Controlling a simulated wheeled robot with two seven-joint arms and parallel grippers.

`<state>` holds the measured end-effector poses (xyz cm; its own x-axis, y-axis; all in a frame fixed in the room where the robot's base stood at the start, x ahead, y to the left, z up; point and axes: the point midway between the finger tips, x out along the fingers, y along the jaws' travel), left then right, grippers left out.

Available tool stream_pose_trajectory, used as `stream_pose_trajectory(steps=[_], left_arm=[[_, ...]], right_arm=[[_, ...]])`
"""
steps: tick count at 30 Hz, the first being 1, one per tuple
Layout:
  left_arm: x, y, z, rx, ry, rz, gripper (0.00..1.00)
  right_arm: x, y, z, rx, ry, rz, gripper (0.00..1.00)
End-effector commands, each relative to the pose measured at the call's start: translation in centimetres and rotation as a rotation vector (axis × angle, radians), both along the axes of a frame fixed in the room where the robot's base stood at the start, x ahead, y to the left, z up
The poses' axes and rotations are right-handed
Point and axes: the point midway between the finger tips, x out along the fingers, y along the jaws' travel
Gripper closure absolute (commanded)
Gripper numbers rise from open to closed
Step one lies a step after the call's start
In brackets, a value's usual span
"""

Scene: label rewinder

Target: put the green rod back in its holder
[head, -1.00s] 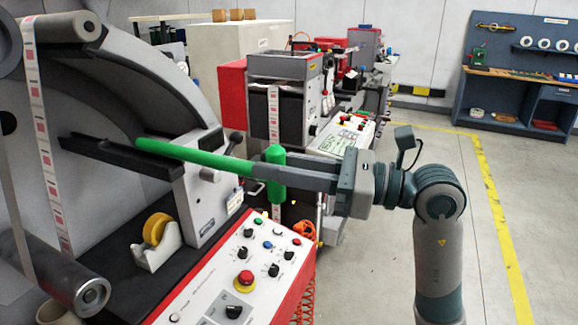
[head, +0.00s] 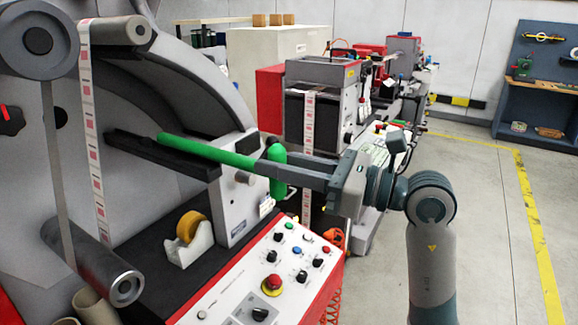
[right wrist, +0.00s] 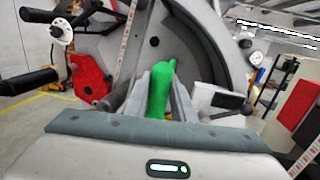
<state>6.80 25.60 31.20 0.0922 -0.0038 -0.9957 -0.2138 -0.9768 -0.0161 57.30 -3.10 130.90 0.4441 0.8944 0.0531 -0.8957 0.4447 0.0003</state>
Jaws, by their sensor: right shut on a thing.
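The green rod (head: 210,151) is a long bar with a thick cross handle at its right end. My right gripper (head: 275,172) is shut on it at the handle end, and the rod points left toward the machine. The black holder (head: 160,152) is a trough-like bracket on the machine's face. In the head view the rod's far end overlaps the holder's upper edge; I cannot tell whether it rests in it or hovers above. In the right wrist view the green rod (right wrist: 160,90) stands between my fingers. My left gripper is not in view.
Below the rod are a yellow tape roll (head: 190,226) in a white dispenser and a control panel (head: 270,275) with knobs and a red button. A metal roller (head: 100,268) sticks out at lower left. A label strip (head: 94,150) hangs left of the holder. Open floor lies right.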

Motion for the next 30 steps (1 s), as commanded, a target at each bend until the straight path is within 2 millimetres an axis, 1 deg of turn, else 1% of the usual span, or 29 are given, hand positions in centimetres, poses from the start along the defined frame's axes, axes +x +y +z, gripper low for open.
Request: stream_pose_trajectory(steps=[13,30], left_arm=[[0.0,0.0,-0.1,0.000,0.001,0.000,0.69],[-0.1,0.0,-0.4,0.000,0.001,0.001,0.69]], right_arm=[[1.7,2.5,0.0,0.002,0.000,0.002,1.00],[2.1,3.0,-0.4,0.000,0.000,0.000,1.00]])
